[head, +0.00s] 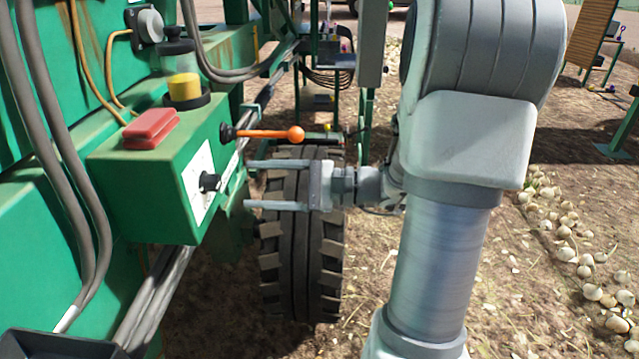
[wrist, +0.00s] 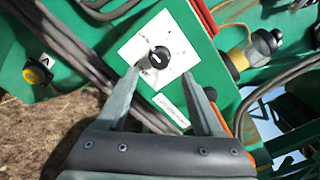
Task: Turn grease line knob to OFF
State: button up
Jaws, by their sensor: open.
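A small black knob (head: 210,182) sits on a white label plate (head: 197,187) on the right face of a green control box (head: 140,190). In the wrist view the knob (wrist: 159,57) shows on its plate (wrist: 178,32), just beyond and between my fingertips. Its markings are too small to read. My gripper (head: 247,184) is open and empty, its two fingers pointing left at the knob with a gap before it. The fingers also show in the wrist view (wrist: 160,75).
An orange-tipped lever (head: 270,134) sticks out just above my fingers. A large tire (head: 300,250) stands below my gripper. Onions (head: 565,235) lie on the ground at right.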

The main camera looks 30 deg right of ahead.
jog(key=v, duration=1)
jog(key=shift+s+d, duration=0.15)
jog(key=shift+d, duration=0.05)
jog(key=w+a+r+n+g+h+p, duration=0.1)
jog(key=a+r+h+p, duration=0.1)
jog(key=a+r+h, duration=0.1)
jog(key=w+a+r+n+g+h+p, duration=0.1)
jog(key=w+a+r+n+h+p, duration=0.1)
jog(key=a+r, duration=0.3)
jog(key=w+a+r+n+g+h+p, duration=0.1)
jog(key=w+a+r+n+h+p, duration=0.1)
jog(key=a, duration=0.7)
jog(key=shift+a+r+h+p, duration=0.25)
jog(key=shift+r+h+p, duration=0.7)
jog(key=shift+r, duration=0.25)
jog(key=s+d+f+n+g+h, duration=0.1)
jog(key=s+f+n+h, duration=0.1)
jog(key=s+n, duration=0.3)
jog(key=s+d+f+n+g+h, duration=0.1)
jog(key=s+d+f+n+h, duration=0.1)
jog(key=s+n, duration=0.4)
jog(key=s+f+h, duration=0.1)
jog(key=s, duration=0.3)
jog(key=shift+d+h, duration=0.15)
jog(key=shift+h, duration=0.2)
